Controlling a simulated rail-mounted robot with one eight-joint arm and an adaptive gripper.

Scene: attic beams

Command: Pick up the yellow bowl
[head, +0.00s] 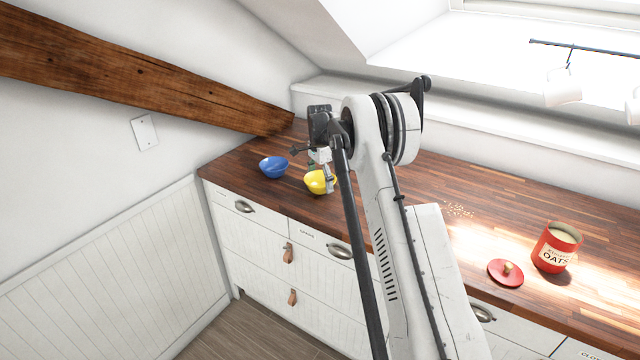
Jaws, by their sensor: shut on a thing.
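The yellow bowl (316,184) is near the front edge of the wooden counter in the head view, tilted a little. My gripper (328,184) points down at its right side and is shut on its rim; one finger shows in front of the bowl. The bowl's right part is partly hidden by the gripper. I cannot tell whether the bowl touches the counter or is just above it.
A blue bowl (273,167) stands close by on the left. A wooden beam (150,75) slopes down to the counter's back left corner. A red oats canister (556,248), its red lid (506,273) and scattered oats (458,209) lie to the right. White mugs (563,88) hang at upper right.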

